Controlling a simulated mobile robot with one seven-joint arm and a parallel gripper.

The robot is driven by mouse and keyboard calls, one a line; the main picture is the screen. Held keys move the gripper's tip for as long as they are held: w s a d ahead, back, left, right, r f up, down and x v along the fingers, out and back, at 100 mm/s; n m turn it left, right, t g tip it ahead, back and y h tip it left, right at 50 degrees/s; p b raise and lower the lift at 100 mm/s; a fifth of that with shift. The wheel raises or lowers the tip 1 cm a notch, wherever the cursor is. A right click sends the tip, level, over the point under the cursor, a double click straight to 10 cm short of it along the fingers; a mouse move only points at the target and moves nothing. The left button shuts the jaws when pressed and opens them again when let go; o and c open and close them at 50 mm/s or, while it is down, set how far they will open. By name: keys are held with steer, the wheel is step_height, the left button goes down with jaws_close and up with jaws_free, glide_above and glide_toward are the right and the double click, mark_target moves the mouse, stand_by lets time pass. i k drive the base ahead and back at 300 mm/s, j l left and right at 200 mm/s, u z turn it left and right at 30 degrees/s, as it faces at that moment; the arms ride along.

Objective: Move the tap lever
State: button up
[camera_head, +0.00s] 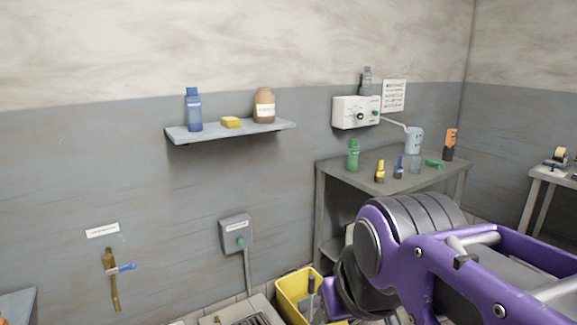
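A brass tap (109,262) is fixed low on the left part of the wall, with a spout or pipe hanging down below it. Its blue tap lever (124,268) sticks out sideways to the right, about level. A white label (102,230) is on the wall just above the tap. My purple and black arm fills the lower right, well to the right of the tap and apart from it. My gripper cannot be made out in this view.
A yellow bucket (291,287) stands on the floor. A wall shelf (180,134) holds bottles. A grey table (340,176) with several small bottles stands behind my arm. The wall around the tap is clear.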

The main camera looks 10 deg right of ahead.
mark_target(132, 265)
steer(key=z, duration=0.95)
steer(key=u, duration=2)
